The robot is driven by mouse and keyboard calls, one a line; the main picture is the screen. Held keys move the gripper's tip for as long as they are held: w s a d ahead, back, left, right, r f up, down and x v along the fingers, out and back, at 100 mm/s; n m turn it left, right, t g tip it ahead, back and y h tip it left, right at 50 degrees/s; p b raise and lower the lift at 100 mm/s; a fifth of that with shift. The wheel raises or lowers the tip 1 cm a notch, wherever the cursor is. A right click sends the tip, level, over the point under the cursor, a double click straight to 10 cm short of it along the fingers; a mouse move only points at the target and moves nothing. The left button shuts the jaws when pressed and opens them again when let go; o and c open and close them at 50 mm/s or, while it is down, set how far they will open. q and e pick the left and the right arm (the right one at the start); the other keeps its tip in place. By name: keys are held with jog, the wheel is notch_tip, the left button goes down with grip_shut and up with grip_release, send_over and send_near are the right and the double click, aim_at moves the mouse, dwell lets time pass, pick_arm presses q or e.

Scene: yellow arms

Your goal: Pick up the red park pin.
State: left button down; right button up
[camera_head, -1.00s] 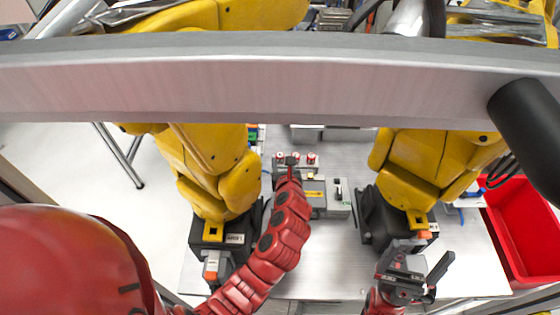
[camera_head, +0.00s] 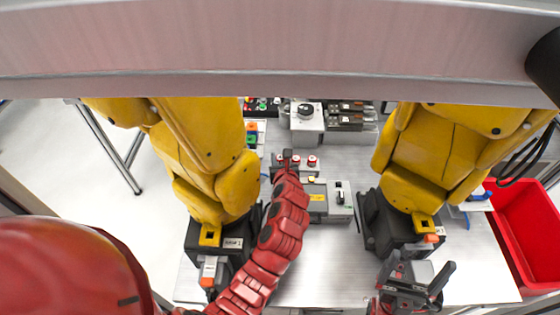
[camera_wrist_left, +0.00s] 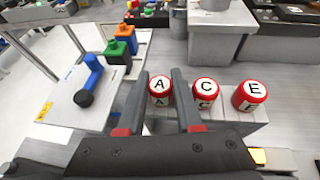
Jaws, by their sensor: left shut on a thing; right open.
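Three red pins with white lettered tops stand in a row on a grey block. In the left wrist view, the pin marked A (camera_wrist_left: 160,86) is between the fingers of my left gripper (camera_wrist_left: 165,80), which is shut on it. The pin marked C (camera_wrist_left: 205,92) and the pin marked E (camera_wrist_left: 249,96) stand to its right, outside the fingers. In the head view my left gripper (camera_head: 287,157) is over the pin row and partly covers it. The E pin (camera_head: 312,160) shows at the right end. My right gripper (camera_head: 422,268) is open and empty at the lower right.
A white panel with green, orange and blue parts (camera_wrist_left: 110,48) lies left of the pins. A grey box with a yellow label (camera_head: 318,200) is just in front of them. Yellow robot arms (camera_head: 205,150) (camera_head: 430,160) flank the bench. A red bin (camera_head: 530,230) stands far right.

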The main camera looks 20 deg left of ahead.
aim_at(280, 158)
pick_arm(q)
notch_tip(280, 158, up, 10)
jog(key=p, duration=1.1)
jog(key=shift+f, duration=0.1)
dwell(0.3)
